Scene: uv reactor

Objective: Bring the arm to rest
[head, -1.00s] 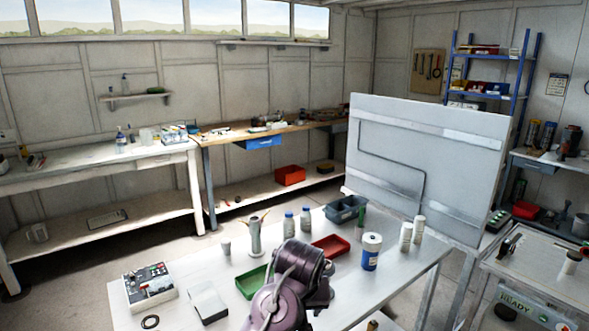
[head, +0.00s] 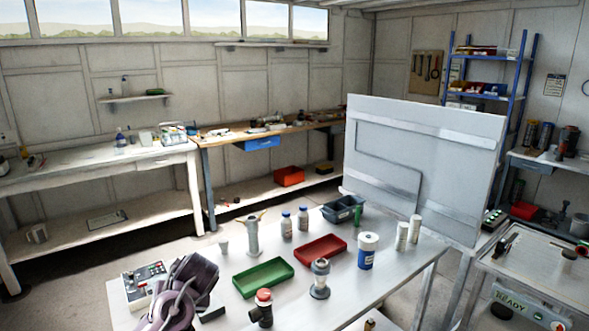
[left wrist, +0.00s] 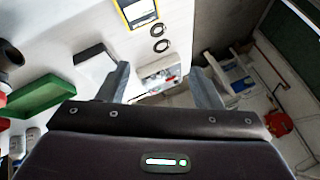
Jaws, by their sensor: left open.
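My left arm (head: 185,290) is over the near left part of the white table (head: 395,270) in the head view, beside the control box (head: 142,283). Its fingers are not clear there. In the left wrist view my left gripper (left wrist: 160,84) is open, its two grey fingers well apart with nothing held between them. The control box (left wrist: 158,70) shows beyond the fingers. My right gripper is in neither view.
The green tray (head: 263,278), a red-topped dark fitting (head: 263,308) and a grey fitting (head: 320,279) stand right of the arm. The red tray (head: 320,249), blue-labelled jar (head: 367,252) and several bottles are farther back. Two rings (left wrist: 158,38) lie on the table.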

